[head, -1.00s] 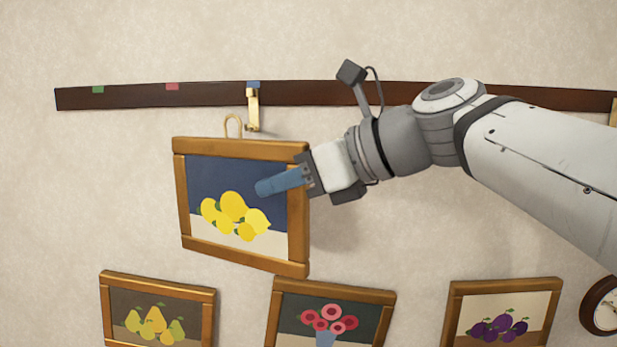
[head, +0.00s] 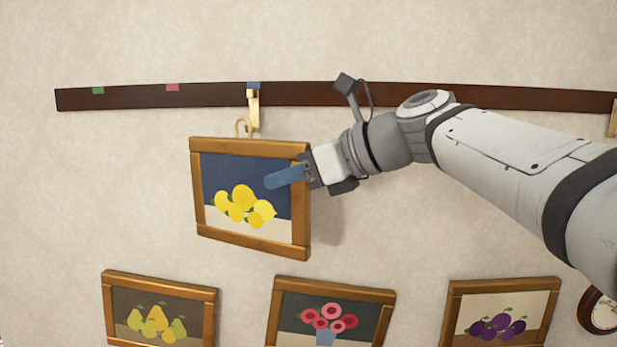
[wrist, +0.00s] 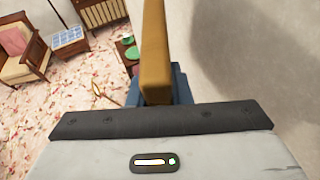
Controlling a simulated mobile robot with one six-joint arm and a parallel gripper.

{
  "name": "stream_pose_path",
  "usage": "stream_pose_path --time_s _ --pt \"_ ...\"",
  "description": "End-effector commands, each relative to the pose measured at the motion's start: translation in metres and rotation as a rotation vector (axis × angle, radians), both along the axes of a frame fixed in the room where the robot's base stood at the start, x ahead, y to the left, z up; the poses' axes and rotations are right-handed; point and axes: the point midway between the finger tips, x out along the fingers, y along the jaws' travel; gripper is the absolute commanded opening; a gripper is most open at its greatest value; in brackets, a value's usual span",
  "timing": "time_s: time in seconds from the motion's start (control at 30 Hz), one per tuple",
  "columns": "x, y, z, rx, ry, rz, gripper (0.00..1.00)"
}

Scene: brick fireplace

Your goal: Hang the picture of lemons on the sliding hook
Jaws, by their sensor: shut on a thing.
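The picture of lemons (head: 250,246), in a wooden frame, hangs in the air in the head view. My gripper (head: 290,176) is shut on the right side of its frame, with a blue finger lying across the front. The frame's edge (wrist: 155,50) fills the middle of the wrist view. The wire loop (head: 240,127) on top of the frame is at the lower end of the brass sliding hook (head: 253,108). I cannot tell whether the loop is on the hook or only in front of or beside it. The hook sits on the dark rail (head: 200,97), below the blue mark (head: 253,86).
Green (head: 98,90) and red (head: 172,87) marks sit on the rail to the left. Pictures of pears (head: 158,280), flowers (head: 335,285) and plums (head: 505,288) hang below, with a round frame (head: 601,310) at lower right. The wall left of the lemons is bare.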

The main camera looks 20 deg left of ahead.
Motion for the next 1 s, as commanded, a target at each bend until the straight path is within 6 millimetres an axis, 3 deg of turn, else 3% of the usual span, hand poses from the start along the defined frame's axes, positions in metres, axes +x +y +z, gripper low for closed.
stream_pose_path --time_s 0.5,1.0 --pt "0.030 0.009 -0.002 0.001 0.000 0.001 0.00" --pt "0.041 0.012 -0.013 0.001 0.000 0.000 0.00"
